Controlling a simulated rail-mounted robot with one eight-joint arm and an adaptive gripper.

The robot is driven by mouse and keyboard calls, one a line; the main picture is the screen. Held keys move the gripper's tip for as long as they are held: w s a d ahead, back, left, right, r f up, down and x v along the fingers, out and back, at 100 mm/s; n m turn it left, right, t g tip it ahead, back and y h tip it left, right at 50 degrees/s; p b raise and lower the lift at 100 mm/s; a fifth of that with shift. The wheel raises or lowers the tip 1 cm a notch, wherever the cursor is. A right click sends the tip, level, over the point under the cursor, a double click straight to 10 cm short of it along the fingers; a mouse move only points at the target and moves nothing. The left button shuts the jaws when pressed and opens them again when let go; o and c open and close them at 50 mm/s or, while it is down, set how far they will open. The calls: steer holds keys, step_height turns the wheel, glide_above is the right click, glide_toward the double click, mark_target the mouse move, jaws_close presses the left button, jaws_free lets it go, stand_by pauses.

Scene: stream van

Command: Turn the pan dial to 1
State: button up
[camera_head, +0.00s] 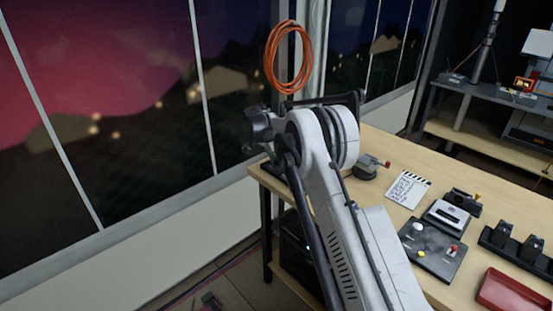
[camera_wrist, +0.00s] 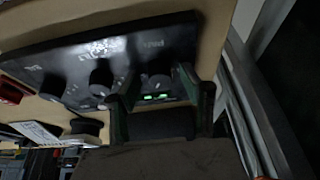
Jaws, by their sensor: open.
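In the wrist view a black control panel (camera_wrist: 125,48) carries three dark dials in a row, seen at a slant. The right dial (camera_wrist: 158,82) sits between the fingers of my gripper (camera_wrist: 158,100), with small green lights just below it. The middle dial (camera_wrist: 101,77) and left dial (camera_wrist: 52,87) stand left of my gripper. The panel's lettering is too small to read, so I cannot tell for sure which dial is pan or where it points. My gripper is open; whether a finger touches the dial is unclear. In the head view my arm blocks the panel.
A clapperboard (camera_head: 407,188), a dark pad with small controls (camera_head: 432,250) and a red tray (camera_head: 512,294) stand on the wooden table. An orange cable coil (camera_head: 289,58) hangs by the windows. A grey metal profile (camera_wrist: 250,105) runs close on the right in the wrist view.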

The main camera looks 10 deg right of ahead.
jaws_close()
steer(key=n+t+y+b, duration=0.1)
steer(key=n+b, duration=0.2)
steer(key=shift+s+f+n, duration=0.1)
steer(key=shift+f+n, duration=0.05)
steer(key=shift+n, duration=0.15)
steer(key=n+t+y+b, duration=0.1)
steer(key=n+b, duration=0.2)
steer(key=n, duration=0.1)
steer(key=shift+d+n, duration=0.1)
steer(key=shift+n, duration=0.2)
steer(key=n+y+b, duration=0.2)
steer(key=n, duration=0.2)
steer(key=shift+d, duration=0.1)
steer(key=n+y, duration=0.1)
steer(key=n, duration=0.2)
steer(key=n+y+b, duration=0.1)
steer(key=n, duration=0.1)
steer(key=shift+n, duration=0.4)
steer(key=shift+r, duration=0.2)
